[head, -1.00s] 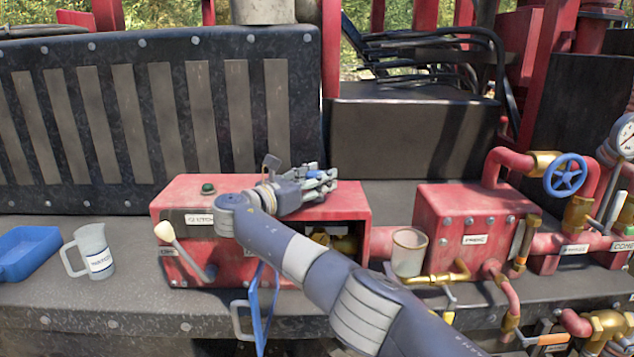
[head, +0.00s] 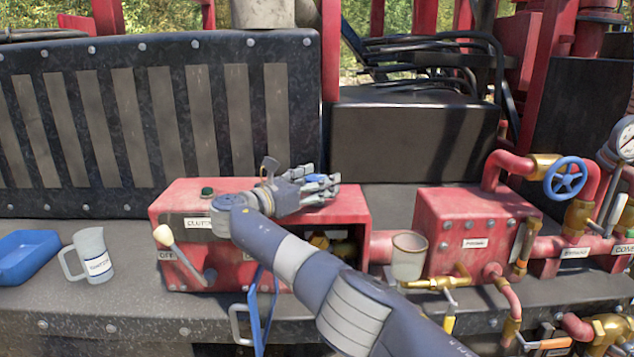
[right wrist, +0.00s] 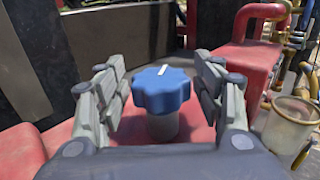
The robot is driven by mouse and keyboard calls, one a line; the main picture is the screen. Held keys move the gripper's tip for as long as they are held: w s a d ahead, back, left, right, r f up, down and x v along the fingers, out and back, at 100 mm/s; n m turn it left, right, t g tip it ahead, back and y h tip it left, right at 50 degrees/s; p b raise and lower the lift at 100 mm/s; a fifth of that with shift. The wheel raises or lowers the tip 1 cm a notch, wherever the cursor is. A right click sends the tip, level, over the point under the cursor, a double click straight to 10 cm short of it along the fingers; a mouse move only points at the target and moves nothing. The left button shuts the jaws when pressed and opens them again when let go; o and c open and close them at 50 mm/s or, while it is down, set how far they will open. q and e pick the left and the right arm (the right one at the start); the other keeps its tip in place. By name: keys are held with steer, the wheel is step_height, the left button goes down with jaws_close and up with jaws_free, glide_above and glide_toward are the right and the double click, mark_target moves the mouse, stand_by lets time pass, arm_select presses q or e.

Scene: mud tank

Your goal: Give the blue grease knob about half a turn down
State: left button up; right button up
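The blue grease knob (right wrist: 161,90) shows in the right wrist view, upright on a grey stem above the red housing, with a white mark on its top. In the head view only a bit of its blue (head: 315,180) shows between the fingers of my right gripper (head: 322,186). In the right wrist view my right gripper (right wrist: 160,98) is open, one finger on each side of the knob, with a visible gap on both sides. The red box (head: 345,205) below is partly hidden by my right arm. My left gripper does not show.
A lever with a cream ball (head: 164,235) and a green button (head: 207,190) are on the red box. A blue flap (head: 258,315) hangs at its front. A cup (head: 409,256) stands to the right, a jug (head: 92,256) and blue tray (head: 25,257) to the left.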

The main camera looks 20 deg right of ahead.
steer(key=shift+a, duration=0.1)
steer(key=v, duration=1.2)
steer(key=shift+f, duration=0.15)
